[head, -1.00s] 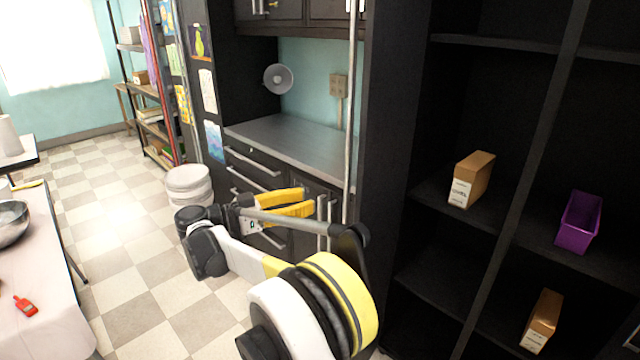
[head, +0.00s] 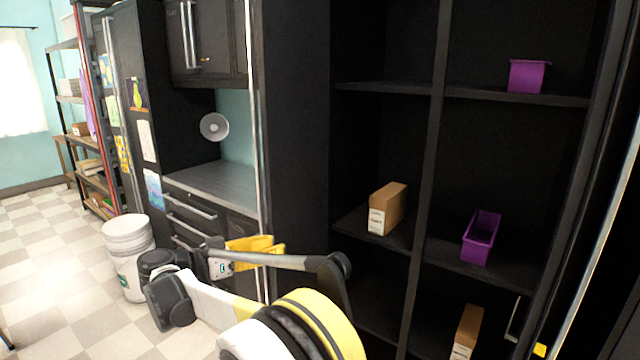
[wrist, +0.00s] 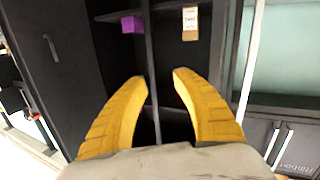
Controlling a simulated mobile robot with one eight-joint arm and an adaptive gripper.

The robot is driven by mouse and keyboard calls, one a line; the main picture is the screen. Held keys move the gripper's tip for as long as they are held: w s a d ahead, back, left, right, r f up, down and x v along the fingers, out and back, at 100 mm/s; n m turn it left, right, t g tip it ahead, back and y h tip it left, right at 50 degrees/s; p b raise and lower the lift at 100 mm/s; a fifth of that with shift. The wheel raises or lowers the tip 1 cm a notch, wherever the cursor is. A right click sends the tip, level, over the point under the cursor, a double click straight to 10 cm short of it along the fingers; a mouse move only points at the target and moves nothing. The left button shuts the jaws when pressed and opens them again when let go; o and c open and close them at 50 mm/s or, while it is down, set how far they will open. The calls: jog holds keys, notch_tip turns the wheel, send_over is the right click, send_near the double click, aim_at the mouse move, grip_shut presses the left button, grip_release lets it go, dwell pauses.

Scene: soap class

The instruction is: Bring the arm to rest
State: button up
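My gripper (head: 262,246) has yellow fingers and is held out in front of the dark cabinets in the head view, on my folded white, black and yellow arm. In the wrist view my gripper (wrist: 158,78) shows its two fingers spread apart with a clear gap and nothing between them. Dark shelving lies beyond the fingertips, and the gripper looks apart from it.
Black shelves (head: 388,88) on the right hold brown boxes (head: 387,208) and purple bins (head: 481,238). A grey counter (head: 215,183) with a round grey object (head: 214,127) is behind. White buckets (head: 130,270) stand on the floor at left. The checkered floor (head: 40,255) there is clear.

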jog(key=s+d+r+n+g+y, duration=0.2)
jog(key=s+d+n+y, duration=0.15)
jog(key=d, duration=0.85)
jog(key=s+d+r+n+g+y, duration=0.1)
jog(key=s+d+n+y, duration=0.3)
jog(key=d, duration=0.8)
jog(key=s+d+f+y, duration=0.2)
jog(key=s+f, duration=0.1)
jog(key=s, duration=0.5)
jog(key=s+d+f+n+y, duration=0.1)
jog(key=s+d+f+y, duration=0.1)
jog(key=s, duration=0.6)
jog(key=s+d+f+n+y, duration=0.1)
jog(key=s+f, duration=0.3)
jog(key=s, duration=0.5)
jog(key=shift+d+f+t+y, duration=0.4)
jog(key=shift+d+y, duration=0.2)
jog(key=shift+y, duration=0.15)
